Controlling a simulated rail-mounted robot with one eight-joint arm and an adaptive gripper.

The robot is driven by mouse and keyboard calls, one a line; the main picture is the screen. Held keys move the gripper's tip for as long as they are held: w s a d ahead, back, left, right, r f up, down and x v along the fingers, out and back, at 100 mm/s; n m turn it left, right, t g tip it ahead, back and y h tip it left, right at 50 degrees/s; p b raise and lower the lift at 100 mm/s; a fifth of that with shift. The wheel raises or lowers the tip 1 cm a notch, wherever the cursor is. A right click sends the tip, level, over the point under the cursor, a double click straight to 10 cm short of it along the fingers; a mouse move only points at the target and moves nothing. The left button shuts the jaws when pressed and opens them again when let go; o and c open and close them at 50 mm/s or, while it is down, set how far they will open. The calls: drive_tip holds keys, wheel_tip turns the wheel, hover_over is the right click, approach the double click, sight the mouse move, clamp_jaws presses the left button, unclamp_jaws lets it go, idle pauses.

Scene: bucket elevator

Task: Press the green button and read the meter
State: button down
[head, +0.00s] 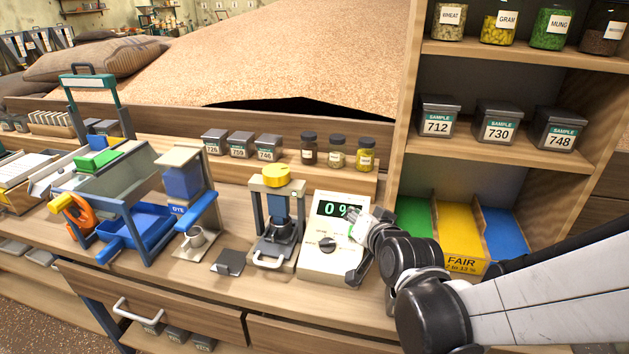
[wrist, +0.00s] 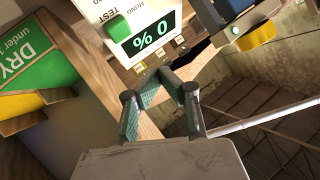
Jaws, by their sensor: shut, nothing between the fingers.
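The meter (head: 322,258) is a white box on the bench with a dark knob on its front. Its dark display (head: 335,209) shows a green 0 and a percent sign, partly covered by my gripper in the head view. The wrist view shows the whole display (wrist: 152,40) reading 0 %. The green button (wrist: 118,28), marked TEST, is beside the display and looks unobstructed in the wrist view. My gripper (wrist: 164,73) is shut and empty, its fingertips near the meter's edge and apart from the button in that picture. Whether they touch the meter cannot be told.
Left of the meter stands a small press with a yellow top (head: 276,176). Green, yellow and blue bins (head: 457,235) are behind my arm at right. Sample boxes (head: 497,125) and jars fill the shelves. A blue-framed device (head: 135,225) stands at left.

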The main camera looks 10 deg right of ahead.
drive_tip(key=b, duration=0.5)
hover_over(354, 244)
drive_tip(key=shift+f, duration=2.75)
drive_tip(key=shift+f, duration=0.15)
drive_tip(key=shift+w+d+f, duration=0.1)
drive_tip(key=shift+w+f, duration=0.05)
drive_tip(key=shift+f, duration=0.1)
drive_tip(key=shift+w+f+b, duration=0.2)
drive_tip(key=shift+f+b, duration=0.25)
drive_tip(key=shift+b, duration=0.25)
drive_tip(key=shift+r, duration=0.2)
drive_tip(key=shift+s+r+p, duration=0.35)
drive_tip(key=shift+r+p, duration=0.3)
drive_tip(key=shift+p, duration=0.1)
drive_tip(key=shift+r, duration=0.15)
drive_tip(key=r+p, duration=0.1)
drive_tip(key=s+r+p, duration=0.1)
drive_tip(key=r, duration=0.1)
drive_tip(key=s+a+r+p, duration=0.1)
drive_tip(key=p, duration=0.1)
drive_tip(key=shift+r, duration=0.15)
